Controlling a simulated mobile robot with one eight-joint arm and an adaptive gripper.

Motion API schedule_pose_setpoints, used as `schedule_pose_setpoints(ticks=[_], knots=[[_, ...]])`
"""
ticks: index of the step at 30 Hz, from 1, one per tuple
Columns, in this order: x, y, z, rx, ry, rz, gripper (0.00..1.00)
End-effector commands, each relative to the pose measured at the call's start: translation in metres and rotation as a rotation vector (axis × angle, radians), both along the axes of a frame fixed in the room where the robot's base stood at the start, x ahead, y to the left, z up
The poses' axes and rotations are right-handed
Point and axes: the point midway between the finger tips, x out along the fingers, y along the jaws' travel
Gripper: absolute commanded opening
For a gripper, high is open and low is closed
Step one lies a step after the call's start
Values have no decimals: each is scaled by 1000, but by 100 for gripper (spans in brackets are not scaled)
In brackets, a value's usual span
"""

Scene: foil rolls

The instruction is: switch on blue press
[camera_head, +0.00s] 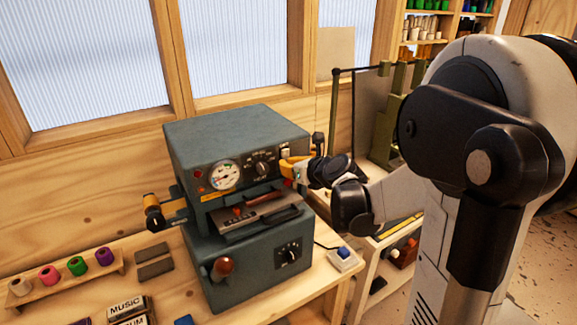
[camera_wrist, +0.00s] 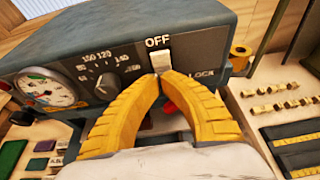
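The blue-grey press (camera_head: 225,140) stands on the wooden bench, with a round gauge (camera_head: 224,175) and a dial (camera_head: 262,168) on its front. A pale switch (camera_wrist: 161,62) sits below the word OFF on the panel in the wrist view; it also shows near the panel's right end in the head view (camera_head: 285,154). My gripper (camera_wrist: 162,76) has its yellow curved fingers brought together at the tips, just below the switch. Whether the tips touch it I cannot tell. In the head view my gripper (camera_head: 287,167) is at the panel's right end.
A small box with a blue button (camera_head: 344,254) is right of the press. A rack of coloured foil rolls (camera_head: 76,266) and lettered blocks (camera_head: 127,307) lie to the left. An orange-capped handle (camera_head: 152,205) sticks out from the press's left side. Shelves stand behind my arm.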

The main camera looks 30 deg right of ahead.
Motion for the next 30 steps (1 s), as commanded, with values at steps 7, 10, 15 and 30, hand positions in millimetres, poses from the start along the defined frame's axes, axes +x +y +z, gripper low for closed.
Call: schedule_pose_setpoints(ticks=[7,10,15,30], knots=[[4,0,-4,0,0,0,0],[4,0,-2,0,0,0,0],[5,0,5,0,0,0,0],[5,0,13,0,-1,0,0]])
